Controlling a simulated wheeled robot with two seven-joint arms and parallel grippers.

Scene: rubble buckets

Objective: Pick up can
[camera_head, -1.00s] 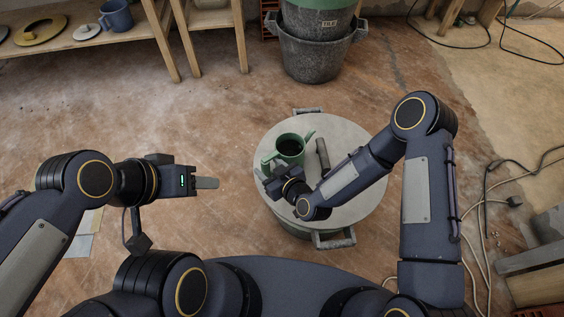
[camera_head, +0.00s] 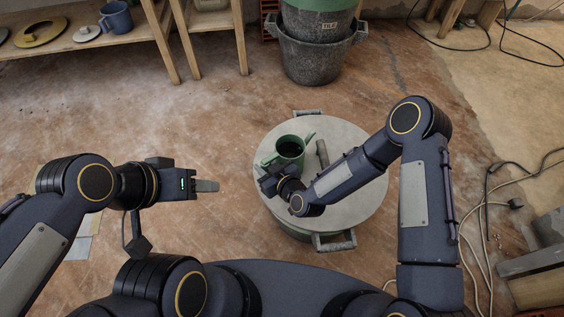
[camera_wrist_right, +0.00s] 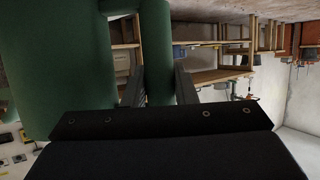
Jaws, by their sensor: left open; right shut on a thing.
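The green can (camera_head: 291,139), dark inside, stands upright on a round grey lid (camera_head: 350,190), with a spout or arm at its upper right. My right gripper (camera_head: 268,172) is at the can's lower left side. In the right wrist view, a green upright bar (camera_wrist_right: 158,50), seemingly the can's handle, lies between the two fingers, and the wide can body (camera_wrist_right: 65,60) fills the left. The right gripper is shut on this bar. My left gripper (camera_head: 207,186) is open and empty over the floor, left of the lid.
A small grey bar (camera_head: 322,153) lies on the lid just right of the can. Stacked buckets (camera_head: 318,60) stand behind. A wooden shelf (camera_head: 150,45) is at the back left, with a blue mug (camera_head: 117,17). Cables (camera_head: 482,215) lie on the floor at right.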

